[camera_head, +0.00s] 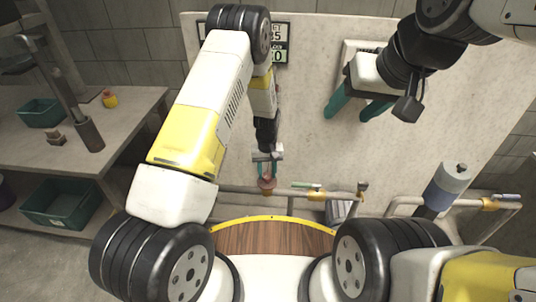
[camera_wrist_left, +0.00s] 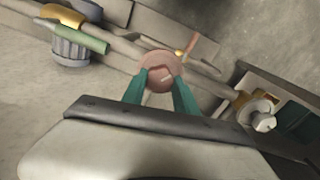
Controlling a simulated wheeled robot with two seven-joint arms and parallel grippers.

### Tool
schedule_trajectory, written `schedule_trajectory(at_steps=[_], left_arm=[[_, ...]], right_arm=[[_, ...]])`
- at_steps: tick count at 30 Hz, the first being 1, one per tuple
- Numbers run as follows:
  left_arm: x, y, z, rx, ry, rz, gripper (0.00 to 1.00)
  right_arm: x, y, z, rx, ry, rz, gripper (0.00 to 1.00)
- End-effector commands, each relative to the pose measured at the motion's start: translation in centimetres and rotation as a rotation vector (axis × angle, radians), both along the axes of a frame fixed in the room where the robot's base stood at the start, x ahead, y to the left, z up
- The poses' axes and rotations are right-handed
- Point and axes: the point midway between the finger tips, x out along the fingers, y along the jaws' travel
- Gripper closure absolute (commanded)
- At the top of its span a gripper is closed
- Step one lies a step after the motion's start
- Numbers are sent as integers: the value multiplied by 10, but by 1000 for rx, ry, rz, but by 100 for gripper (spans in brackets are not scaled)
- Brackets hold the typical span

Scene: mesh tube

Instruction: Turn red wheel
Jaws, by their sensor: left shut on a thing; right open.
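The red wheel (camera_head: 267,184), dull pinkish red and round, sits on the horizontal pipe in front of the pale wall panel. It shows larger in the left wrist view (camera_wrist_left: 161,66). My left gripper (camera_head: 267,169) reaches down to it and is shut on it, with one teal finger on each side. The fingers cover part of its rim in the left wrist view. My right gripper (camera_head: 357,105) is open and empty, with its teal fingers spread in front of the panel, up and to the right of the wheel.
A green-handled valve (camera_head: 305,184) is on the same pipe, right of the wheel. A blue-grey cylinder (camera_head: 447,187) stands among pipes farther right. A table (camera_head: 120,120) with a teal crate (camera_head: 41,113) is at left. Bare panel lies between my grippers.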

Motion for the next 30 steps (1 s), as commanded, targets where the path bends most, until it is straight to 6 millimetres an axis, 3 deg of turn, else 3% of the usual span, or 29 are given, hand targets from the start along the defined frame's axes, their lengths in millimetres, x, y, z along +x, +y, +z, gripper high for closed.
schedule_trajectory(at_steps=[10,11,13,14,23,30], left_arm=[[1,0,0,-1,-3,1,100],[1,0,0,-1,-3,1,59],[1,0,0,-1,-3,1,45],[1,0,0,-1,-2,1,43],[0,0,1,-1,-1,1,43],[1,0,32,-2,-4,1,43]], right_arm=[[0,0,0,0,0,0,43],[0,0,0,0,0,0,43],[0,0,0,0,0,0,43],[0,0,0,0,0,0,43],[0,0,0,0,0,0,43],[0,0,0,0,0,0,43]])
